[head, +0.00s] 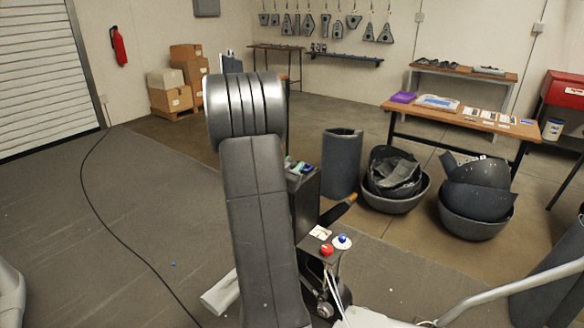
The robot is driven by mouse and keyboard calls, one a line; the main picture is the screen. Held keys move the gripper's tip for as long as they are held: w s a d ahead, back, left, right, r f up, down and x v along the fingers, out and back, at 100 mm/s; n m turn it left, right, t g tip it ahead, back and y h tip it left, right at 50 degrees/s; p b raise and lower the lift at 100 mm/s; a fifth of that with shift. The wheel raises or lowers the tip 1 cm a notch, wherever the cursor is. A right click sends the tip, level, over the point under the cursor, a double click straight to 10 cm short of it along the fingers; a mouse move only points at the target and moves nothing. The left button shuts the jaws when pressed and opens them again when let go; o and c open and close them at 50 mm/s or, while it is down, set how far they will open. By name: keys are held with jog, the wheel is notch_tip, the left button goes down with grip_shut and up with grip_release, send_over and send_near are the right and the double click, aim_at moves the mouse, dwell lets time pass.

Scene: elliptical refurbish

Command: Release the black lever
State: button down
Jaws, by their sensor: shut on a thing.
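A small dark control box (318,262) stands low in the middle of the head view, just right of my arm. It carries a red button (327,250) and a blue button (342,240) on a white base. A dark paddle-like piece with a brown edge (338,210) sticks out behind the box; I cannot tell whether it is the black lever. No other lever shows clearly. My grey arm fills the centre and hides what lies behind it. My gripper is not visible, so its hold on anything is hidden.
A dark cylinder (342,165) and dark bowls of scrap (396,190) stand to the right. More stacked bowls (476,205) sit beyond, near a wooden table (455,117). A white curved rail (500,292) crosses the lower right. A black cable (112,228) lies on the open left floor.

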jog(key=shift+r, duration=0.25)
jog(key=c, duration=1.1)
grip_release()
jog(key=shift+o, duration=0.2)
jog(key=shift+f, duration=0.1)
jog(key=b+v, duration=0.1)
jog(key=v, duration=1.2)
jog(key=shift+s, duration=0.35)
jog(key=shift+a, duration=0.1)
jog(key=p+x, duration=0.1)
jog(key=x, duration=1.3)
jog(key=shift+f+b, duration=0.5)
jog(key=shift+f, duration=0.3)
jog(key=shift+s+a+f, duration=0.1)
jog(key=shift+f, duration=0.4)
